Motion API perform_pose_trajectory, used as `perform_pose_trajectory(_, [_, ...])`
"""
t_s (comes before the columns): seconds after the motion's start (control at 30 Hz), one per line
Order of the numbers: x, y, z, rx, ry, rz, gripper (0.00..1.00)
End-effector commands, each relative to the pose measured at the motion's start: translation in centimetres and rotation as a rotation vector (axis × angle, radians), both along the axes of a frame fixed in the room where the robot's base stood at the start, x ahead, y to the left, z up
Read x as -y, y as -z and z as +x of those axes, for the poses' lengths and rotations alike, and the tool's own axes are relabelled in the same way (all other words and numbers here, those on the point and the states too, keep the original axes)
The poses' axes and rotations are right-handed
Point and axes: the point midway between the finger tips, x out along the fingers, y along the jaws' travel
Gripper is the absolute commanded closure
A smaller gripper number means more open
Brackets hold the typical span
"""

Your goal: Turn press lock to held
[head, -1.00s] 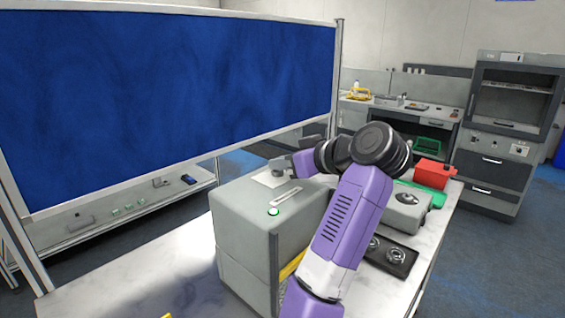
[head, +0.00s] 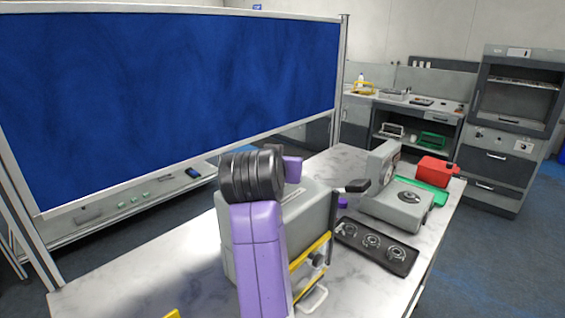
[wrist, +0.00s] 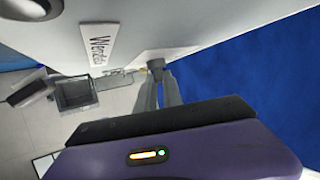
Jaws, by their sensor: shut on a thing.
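A grey box-shaped machine (head: 318,222) stands on the table in the head view, partly hidden by my arm. In the wrist view, a small grey knob (wrist: 155,63) stands on a pale plate on the machine's face. The two fingers of my gripper (wrist: 157,76) reach it, and the gripper is shut on this knob. A name label (wrist: 97,45) sits left of the knob. In the head view my arm hides the fingers and the knob. I cannot read the knob's lock position.
A grey device with a raised lid (head: 410,205), a black tray of round parts (head: 377,246), a green tray (head: 433,190) and a red box (head: 436,166) are to the right. A blue panel (head: 170,105) stands behind. A dark-ended lever (head: 352,186) shows beside the machine.

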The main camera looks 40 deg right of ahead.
Motion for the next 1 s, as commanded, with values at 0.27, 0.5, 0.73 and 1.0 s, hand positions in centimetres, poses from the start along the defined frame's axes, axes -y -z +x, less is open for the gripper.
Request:
perform_pose_trajectory(0.27, [-0.31, 0.08, 0.56, -0.001, 0.254, 0.000, 1.00])
perform_pose_trajectory(0.5, [-0.28, 0.13, 0.73, -0.001, 0.435, 0.001, 1.00])
perform_pose_trajectory(0.73, [-0.30, 0.08, 0.85, 0.000, 0.543, 0.002, 1.00])
perform_pose_trajectory(1.0, [-0.29, 0.11, 0.86, -0.001, 0.596, 0.004, 1.00])
